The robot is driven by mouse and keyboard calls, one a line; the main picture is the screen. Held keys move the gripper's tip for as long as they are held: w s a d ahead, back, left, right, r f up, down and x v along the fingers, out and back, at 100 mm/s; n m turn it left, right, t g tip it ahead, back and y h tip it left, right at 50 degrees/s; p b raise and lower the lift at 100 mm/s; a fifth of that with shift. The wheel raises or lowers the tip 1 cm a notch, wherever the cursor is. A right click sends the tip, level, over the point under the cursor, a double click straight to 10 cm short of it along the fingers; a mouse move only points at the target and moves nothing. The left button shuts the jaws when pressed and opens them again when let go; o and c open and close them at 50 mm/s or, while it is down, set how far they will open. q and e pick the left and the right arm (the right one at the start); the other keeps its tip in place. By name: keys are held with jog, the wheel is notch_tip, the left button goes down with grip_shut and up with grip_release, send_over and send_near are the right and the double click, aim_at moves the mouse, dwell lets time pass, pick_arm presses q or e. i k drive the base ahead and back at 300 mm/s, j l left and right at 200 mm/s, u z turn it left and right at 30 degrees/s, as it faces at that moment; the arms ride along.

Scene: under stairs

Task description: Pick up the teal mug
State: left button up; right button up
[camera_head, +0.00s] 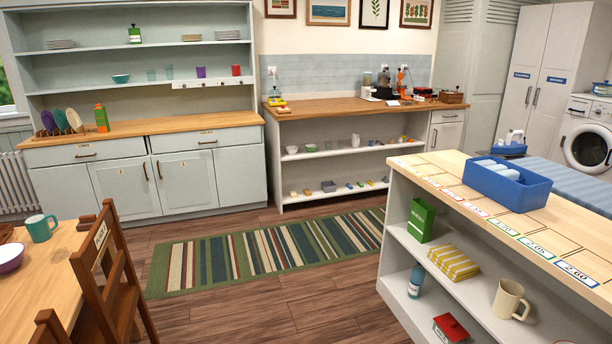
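The teal mug (40,228) stands upright on the wooden table (60,284) at the left edge of the head view. Neither of my grippers shows in this view.
A purple and white bowl (10,257) sits near the mug. A wooden chair (112,268) stands at the table's right side. A striped rug (262,252) covers clear floor in the middle.

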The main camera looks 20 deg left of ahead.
aim_at(37, 226)
jog(key=i+j+u, duration=0.2)
jog(key=i+u, duration=0.2)
jog(key=i, duration=0.2)
jog(key=i+u, duration=0.4)
jog(key=i, duration=0.25)
jog(key=i+l+u, duration=0.2)
jog(key=i+u, duration=0.25)
jog(key=i, duration=0.15)
jog(key=i+u, duration=0.3)
jog(key=u, duration=0.15)
jog(key=i+l+u, duration=0.1)
jog(key=i+u, duration=0.2)
jog(key=u, duration=0.15)
jog(key=i+l+u, duration=0.2)
jog(key=u, duration=0.25)
jog(key=i+l+u, duration=0.25)
jog(key=u, duration=0.2)
